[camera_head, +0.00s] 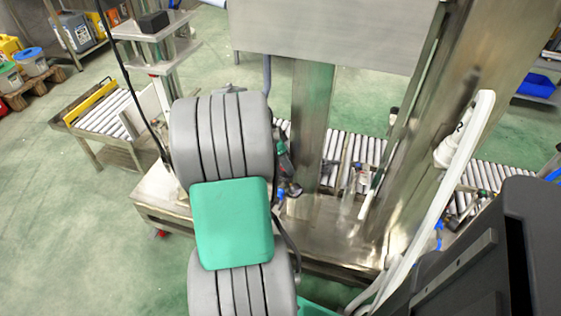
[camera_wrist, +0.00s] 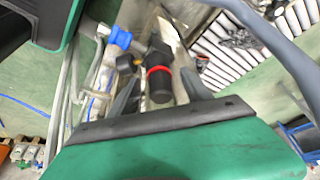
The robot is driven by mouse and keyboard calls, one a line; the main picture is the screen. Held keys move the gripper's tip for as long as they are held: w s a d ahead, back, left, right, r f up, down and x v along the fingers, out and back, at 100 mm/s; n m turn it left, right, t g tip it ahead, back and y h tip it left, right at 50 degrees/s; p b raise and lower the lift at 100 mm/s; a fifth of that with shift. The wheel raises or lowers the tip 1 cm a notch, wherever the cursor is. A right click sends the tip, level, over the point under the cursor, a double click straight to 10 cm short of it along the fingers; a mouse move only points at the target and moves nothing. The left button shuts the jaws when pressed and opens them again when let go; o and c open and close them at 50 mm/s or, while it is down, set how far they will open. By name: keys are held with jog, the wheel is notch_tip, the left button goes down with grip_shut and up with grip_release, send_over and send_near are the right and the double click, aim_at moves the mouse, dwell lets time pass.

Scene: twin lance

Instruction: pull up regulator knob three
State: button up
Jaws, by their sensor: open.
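A black regulator knob (camera_wrist: 160,84) with a red ring shows in the wrist view, joined to a dark body above it. Which number this knob has cannot be read. My gripper (camera_wrist: 161,92) is open, with one dark finger to the left of the knob and one to its right. The knob appears between the fingers, but I cannot tell whether either touches it. In the head view my arm covers most of this spot, and the knob cannot be made out.
A blue fitting (camera_wrist: 120,38) and pale hoses (camera_wrist: 92,75) lie left of the knob. A grey cable crosses the upper right. In the head view, a steel post (camera_head: 312,120) and roller conveyor (camera_head: 350,150) stand right of my arm.

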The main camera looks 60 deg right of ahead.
jog(key=shift+c, duration=0.3)
jog(key=shift+r, duration=0.1)
grip_shut()
dwell(0.9)
